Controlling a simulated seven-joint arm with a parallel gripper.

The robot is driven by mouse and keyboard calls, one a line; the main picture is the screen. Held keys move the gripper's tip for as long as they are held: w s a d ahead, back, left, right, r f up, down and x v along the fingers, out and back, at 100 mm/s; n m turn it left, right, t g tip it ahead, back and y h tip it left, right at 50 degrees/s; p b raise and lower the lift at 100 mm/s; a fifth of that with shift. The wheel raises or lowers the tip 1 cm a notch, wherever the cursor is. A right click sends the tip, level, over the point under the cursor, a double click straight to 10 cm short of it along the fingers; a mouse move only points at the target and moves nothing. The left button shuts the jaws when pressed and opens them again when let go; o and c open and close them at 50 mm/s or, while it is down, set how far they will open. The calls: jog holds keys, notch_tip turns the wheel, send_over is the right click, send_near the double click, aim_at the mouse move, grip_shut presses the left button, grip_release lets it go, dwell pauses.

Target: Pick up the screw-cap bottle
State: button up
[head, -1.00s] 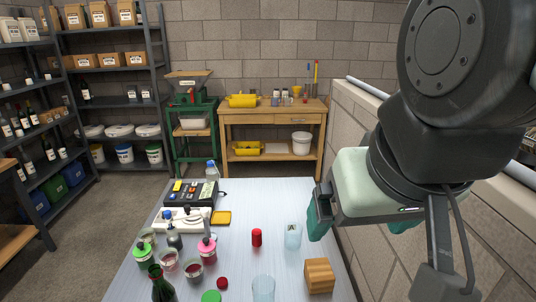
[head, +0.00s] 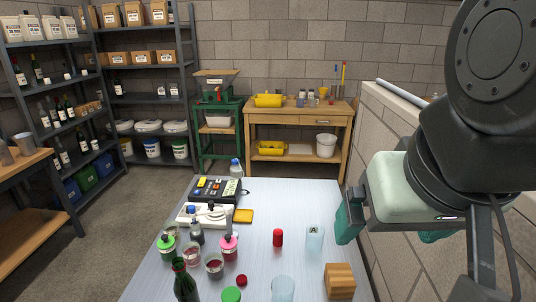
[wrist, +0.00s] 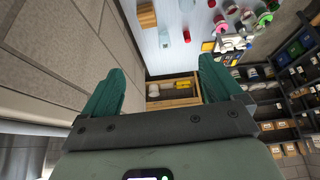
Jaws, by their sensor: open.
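No bottle is plainly marked as the screw-cap bottle. My gripper (head: 394,232) is open and empty, beyond the table's right edge and apart from all the bottles. In the wrist view, its two teal fingers (wrist: 160,68) are spread with nothing between them.
A green-topped container (head: 168,244), a pink-topped one (head: 229,248) and cups of red liquid (head: 214,266) crowd the table's left. A red cylinder (head: 278,238), clear tumbler (head: 314,238) and wooden block (head: 340,281) stand nearer my gripper. The table's back right is clear. A wall (head: 390,130) runs along the right.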

jog(key=shift+c, duration=0.5)
